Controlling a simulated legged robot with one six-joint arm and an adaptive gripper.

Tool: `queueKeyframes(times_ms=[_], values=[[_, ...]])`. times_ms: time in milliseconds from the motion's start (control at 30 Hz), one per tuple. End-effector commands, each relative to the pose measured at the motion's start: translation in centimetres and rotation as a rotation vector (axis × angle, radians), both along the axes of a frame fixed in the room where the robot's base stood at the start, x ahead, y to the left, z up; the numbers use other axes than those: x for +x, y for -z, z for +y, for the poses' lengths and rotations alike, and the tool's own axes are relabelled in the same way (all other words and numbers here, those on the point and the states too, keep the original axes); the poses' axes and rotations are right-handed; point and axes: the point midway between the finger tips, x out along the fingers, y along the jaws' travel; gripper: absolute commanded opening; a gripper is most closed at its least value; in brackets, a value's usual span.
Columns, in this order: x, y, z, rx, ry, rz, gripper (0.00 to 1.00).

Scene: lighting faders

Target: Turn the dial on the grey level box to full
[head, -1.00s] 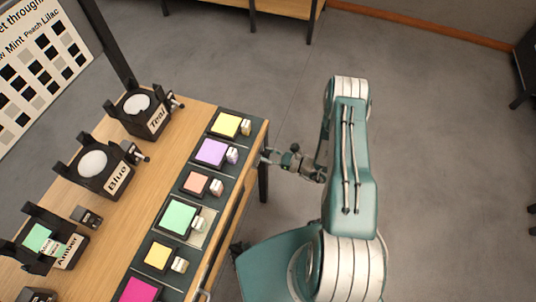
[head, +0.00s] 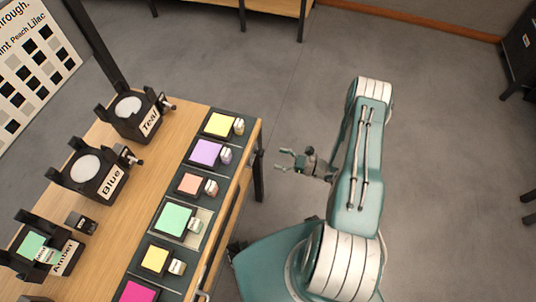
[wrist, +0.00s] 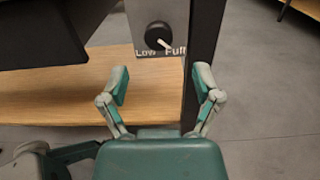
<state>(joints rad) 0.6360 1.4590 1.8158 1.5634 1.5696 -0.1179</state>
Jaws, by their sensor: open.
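In the wrist view, a dark round dial (wrist: 157,34) sits on the front of the grey level box (wrist: 177,14). "Low" is printed at its lower left and "Full" at its lower right. The dial's white pointer slants to the lower right, toward "Full". My gripper (wrist: 160,84) is open and empty, its two fingers spread below the dial in the picture and apart from it. In the head view my gripper (head: 281,161) hangs in the air right of the table's edge. The dial is not seen in the head view.
The wooden table (head: 171,137) carries a row of coloured swatches along its right side. Black lamps labelled Teal (head: 131,110), Blue (head: 90,167) and Amber (head: 44,245) stand to the left. A dark table leg (wrist: 204,45) is right of the dial.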

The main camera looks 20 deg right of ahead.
Motion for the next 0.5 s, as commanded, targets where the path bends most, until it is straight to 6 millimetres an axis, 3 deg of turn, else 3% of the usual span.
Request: queueKeyframes(times_ms=[200,500], values=[[-2.1,0.0,-3.0,-0.001,0.004,-0.001,0.82],[-2.9,0.1,-4.0,-0.001,0.000,-0.001,0.82]])
